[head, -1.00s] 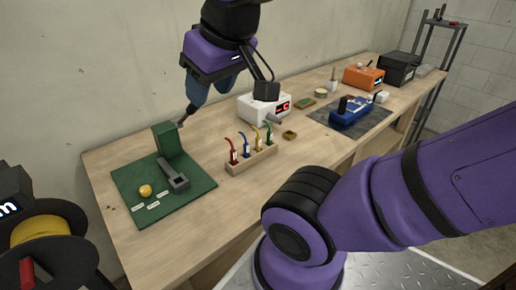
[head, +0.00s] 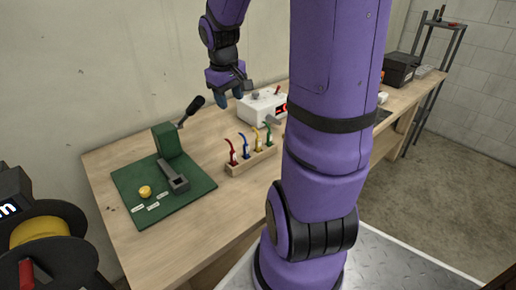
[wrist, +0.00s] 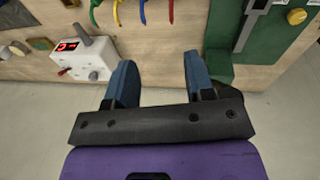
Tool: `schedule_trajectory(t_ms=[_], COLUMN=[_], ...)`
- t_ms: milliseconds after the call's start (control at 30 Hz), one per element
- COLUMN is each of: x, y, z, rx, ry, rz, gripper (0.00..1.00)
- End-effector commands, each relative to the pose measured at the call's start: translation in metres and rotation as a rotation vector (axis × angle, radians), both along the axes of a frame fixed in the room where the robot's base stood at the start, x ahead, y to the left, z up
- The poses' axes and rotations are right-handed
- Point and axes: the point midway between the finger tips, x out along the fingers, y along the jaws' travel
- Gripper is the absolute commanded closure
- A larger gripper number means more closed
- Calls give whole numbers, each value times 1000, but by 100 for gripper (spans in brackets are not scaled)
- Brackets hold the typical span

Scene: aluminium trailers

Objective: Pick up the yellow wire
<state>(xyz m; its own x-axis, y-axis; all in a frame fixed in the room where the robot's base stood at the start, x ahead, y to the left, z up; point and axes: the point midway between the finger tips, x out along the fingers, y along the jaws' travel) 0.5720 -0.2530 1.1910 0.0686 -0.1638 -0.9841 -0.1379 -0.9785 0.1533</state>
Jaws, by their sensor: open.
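The yellow wire (head: 257,137) stands in a wooden rack (head: 252,163) on the bench, between the blue wire (head: 245,147) and the green wire (head: 269,134). The red wire (head: 231,152) is at the rack's left end. In the wrist view the yellow wire (wrist: 116,12) shows at the top edge, partly cut off. My gripper (head: 234,92) is open and empty, above the bench's back part and beyond the rack. In the wrist view its two blue fingers (wrist: 160,82) are spread wide, with bare bench and floor between them.
A green board (head: 190,203) with a block and dark-handled lever (head: 194,106) lies left. A yellow spool (head: 40,232) is at the lower left. My arm hides the bench's middle right.

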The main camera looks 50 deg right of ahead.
Motion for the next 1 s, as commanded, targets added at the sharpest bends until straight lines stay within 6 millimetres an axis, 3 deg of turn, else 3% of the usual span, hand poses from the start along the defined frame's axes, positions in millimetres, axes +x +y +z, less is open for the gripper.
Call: schedule_trajectory(t_ms=[200, 400, 600, 1000], x=[3, -2, -6, -6], y=[-61, -101, -117, -117], z=[-58, -101, -120, -170], rx=[72, 136, 166, 169], ry=[55, 67, 65, 66], rz=[-37, -56, -63, -62], gripper=[51, 51, 51, 51])
